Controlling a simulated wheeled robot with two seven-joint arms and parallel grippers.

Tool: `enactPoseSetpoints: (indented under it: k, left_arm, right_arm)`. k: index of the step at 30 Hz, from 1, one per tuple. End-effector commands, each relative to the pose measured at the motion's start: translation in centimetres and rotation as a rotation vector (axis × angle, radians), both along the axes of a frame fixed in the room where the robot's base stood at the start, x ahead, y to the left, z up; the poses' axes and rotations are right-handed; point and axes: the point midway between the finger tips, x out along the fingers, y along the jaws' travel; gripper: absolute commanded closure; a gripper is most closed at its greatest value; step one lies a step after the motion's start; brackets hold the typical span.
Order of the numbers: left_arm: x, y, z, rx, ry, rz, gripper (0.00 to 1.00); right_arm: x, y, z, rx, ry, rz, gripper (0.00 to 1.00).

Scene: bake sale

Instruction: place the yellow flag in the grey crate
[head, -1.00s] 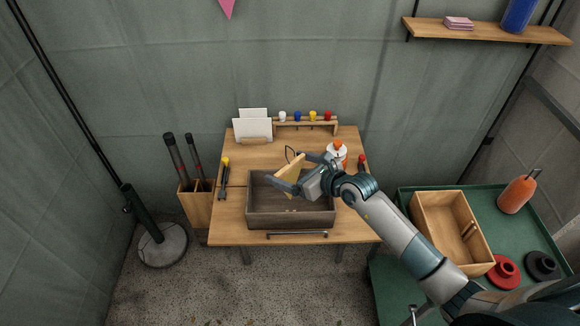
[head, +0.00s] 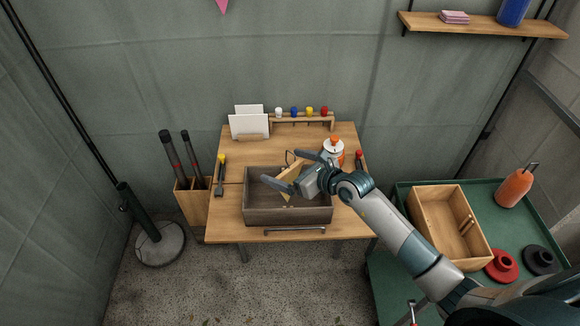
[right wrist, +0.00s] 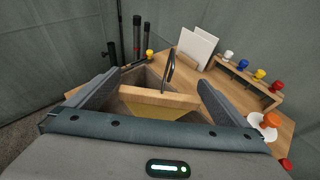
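The yellow flag, a pale wooden bar with yellow cloth and a dark loop, leans inside the grey crate in the head view; its bar (head: 291,171) stands above the rim. The bar also shows in the right wrist view (right wrist: 160,97), with yellow cloth just below. The grey crate (head: 262,217) stands on the table. My right gripper (head: 288,168) is over the crate. Its fingers are spread either side of the flag, with gaps beside the bar in the wrist view. The palm hides the lower cloth. My left gripper is not in view.
A wooden table (head: 225,225) carries a card holder (head: 249,126), a peg rack with coloured knobs (head: 302,116) and a white-and-orange bottle (head: 333,151) close to my right wrist. A green cart (head: 505,220) at right holds a wooden box (head: 425,228) and red and black round pieces.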

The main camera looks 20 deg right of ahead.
Motion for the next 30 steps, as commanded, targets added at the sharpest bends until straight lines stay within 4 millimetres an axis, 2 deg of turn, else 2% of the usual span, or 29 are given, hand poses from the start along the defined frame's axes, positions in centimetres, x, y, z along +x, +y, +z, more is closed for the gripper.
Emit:
enactPoseSetpoints:
  k: [8, 11, 24, 30]
  left_arm:
    - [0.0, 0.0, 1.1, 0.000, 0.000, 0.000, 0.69]
    - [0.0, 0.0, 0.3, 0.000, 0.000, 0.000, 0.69]
    - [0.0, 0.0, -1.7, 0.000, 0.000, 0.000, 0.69]
    - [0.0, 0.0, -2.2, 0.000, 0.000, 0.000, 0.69]
  right_arm:
    - [0.0, 0.0, 1.7, -0.003, -0.003, 0.001, 0.00]
    - [-1.1, -0.6, 1.5, -0.001, -0.001, -0.001, 0.00]
    - [-7.3, -4.0, 4.4, -0.002, -0.001, 0.001, 0.00]
    - [-9.2, -5.1, 5.4, 0.000, 0.000, -0.001, 0.00]
